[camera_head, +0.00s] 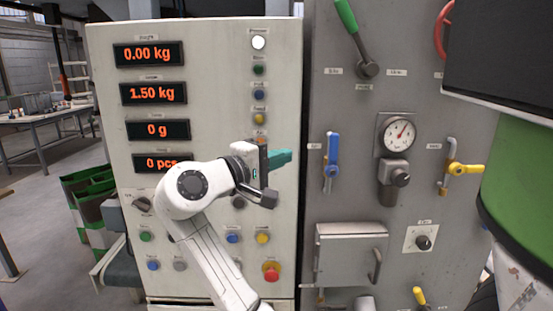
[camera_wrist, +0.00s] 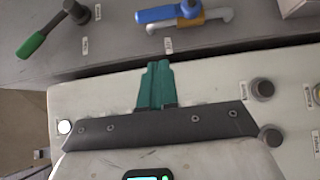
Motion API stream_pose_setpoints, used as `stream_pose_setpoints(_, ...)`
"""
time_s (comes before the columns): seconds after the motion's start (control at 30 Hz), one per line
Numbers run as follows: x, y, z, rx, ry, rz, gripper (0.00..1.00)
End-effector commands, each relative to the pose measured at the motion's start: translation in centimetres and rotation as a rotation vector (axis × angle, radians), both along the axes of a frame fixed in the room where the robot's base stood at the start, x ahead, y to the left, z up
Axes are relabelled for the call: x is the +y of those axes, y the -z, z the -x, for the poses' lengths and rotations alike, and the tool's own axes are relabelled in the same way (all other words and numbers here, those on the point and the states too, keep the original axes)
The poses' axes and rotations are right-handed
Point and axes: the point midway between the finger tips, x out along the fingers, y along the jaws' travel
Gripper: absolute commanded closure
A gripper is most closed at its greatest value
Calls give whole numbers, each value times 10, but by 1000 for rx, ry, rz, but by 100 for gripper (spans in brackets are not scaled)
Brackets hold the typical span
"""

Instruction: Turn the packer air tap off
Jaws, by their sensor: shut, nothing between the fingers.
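A tap with a blue handle (camera_head: 333,149) is on the grey panel, right of my gripper. Its handle stands upright, in line with its pipe; it also shows in the wrist view (camera_wrist: 158,14), at the top. A tap with a yellow handle (camera_head: 466,168) is further right, its handle sideways across its upright pipe. The labels are too small to read, so I cannot tell which is the packer air tap. My gripper (camera_head: 289,156) is shut and empty, its teal fingers (camera_wrist: 157,70) pointing toward the blue tap, apart from it.
A green-handled lever (camera_head: 347,16) is above, with a gauge (camera_head: 398,134) between the taps. A hatch with a handle (camera_head: 350,250) is below. The cream panel (camera_head: 210,60) holds displays, buttons and a red stop knob (camera_head: 271,271). A green and black drum (camera_head: 525,190) blocks the right.

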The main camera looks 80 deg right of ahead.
Motion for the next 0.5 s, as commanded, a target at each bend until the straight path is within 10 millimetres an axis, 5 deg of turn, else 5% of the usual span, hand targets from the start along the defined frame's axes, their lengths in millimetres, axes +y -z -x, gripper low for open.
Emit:
stream_pose_setpoints(0.3,-55,-1,32,-1,4,-2,100)
stream_pose_setpoints(0.5,-61,0,58,-2,1,-2,100)
